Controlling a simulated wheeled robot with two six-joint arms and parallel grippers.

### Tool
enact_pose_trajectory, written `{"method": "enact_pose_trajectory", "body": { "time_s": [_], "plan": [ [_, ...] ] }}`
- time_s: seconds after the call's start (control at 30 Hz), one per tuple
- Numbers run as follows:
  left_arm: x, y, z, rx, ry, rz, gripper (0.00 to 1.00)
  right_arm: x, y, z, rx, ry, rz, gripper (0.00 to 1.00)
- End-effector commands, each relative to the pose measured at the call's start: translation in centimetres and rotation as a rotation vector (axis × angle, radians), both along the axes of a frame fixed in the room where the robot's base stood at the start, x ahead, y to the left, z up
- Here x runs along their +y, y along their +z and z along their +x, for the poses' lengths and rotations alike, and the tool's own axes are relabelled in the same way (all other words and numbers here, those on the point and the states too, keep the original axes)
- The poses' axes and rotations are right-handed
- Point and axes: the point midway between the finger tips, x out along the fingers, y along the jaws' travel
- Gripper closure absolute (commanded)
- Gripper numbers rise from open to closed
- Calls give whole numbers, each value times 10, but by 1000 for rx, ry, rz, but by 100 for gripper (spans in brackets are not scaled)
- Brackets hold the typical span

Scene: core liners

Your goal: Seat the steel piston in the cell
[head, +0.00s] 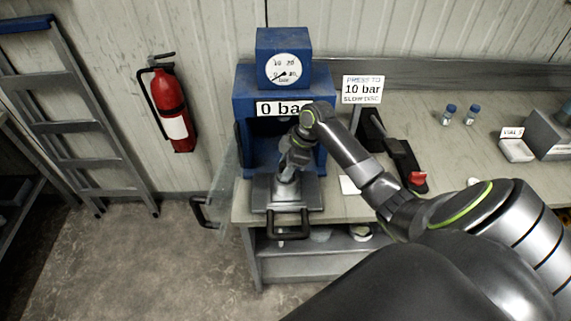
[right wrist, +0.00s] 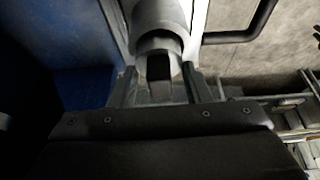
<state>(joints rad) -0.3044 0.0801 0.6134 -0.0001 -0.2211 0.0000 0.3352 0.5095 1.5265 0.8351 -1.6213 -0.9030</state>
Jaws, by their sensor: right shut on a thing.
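My right gripper (head: 287,176) points down in front of the blue press (head: 243,105), over the grey sliding plate (head: 312,194) with its black handle. In the right wrist view its two fingers (right wrist: 160,88) are shut on a steel piece, which I take for the steel piston (right wrist: 158,66). A wider pale grey cylinder (right wrist: 160,14), probably the cell, is just beyond it, in line with it. I cannot tell whether the piston is inside the cylinder or only against it. In the head view my gripper and wrist hide most of both. My left gripper is not in view.
The gauge (head: 287,70) and a "0 bar" display sit on the press. A clear guard door (head: 226,180) stands open at its left. Right of the press are a black lever tool with a red end (head: 417,178), a "10 bar" sign (head: 362,89), vials (head: 449,114) and a white tray (head: 516,151).

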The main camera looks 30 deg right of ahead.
Motion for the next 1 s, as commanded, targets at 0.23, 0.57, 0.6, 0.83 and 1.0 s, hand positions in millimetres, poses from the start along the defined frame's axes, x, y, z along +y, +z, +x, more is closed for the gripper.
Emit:
{"method": "enact_pose_trajectory", "body": {
  "time_s": [0.23, 0.57, 0.6, 0.83, 1.0],
  "plan": [
    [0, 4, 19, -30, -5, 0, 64, 0, -5, 1, -4, 2, -1, 93],
    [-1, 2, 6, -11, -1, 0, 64, 0, -8, 0, -1, 1, -1, 34],
    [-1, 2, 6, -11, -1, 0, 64, 0, -8, 0, -1, 1, -1, 34],
    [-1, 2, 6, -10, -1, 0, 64, 0, -7, 0, -2, 1, -1, 34],
    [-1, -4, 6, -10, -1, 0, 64, -5, 3, -1, -6, 0, -3, 34]
  ]
}}
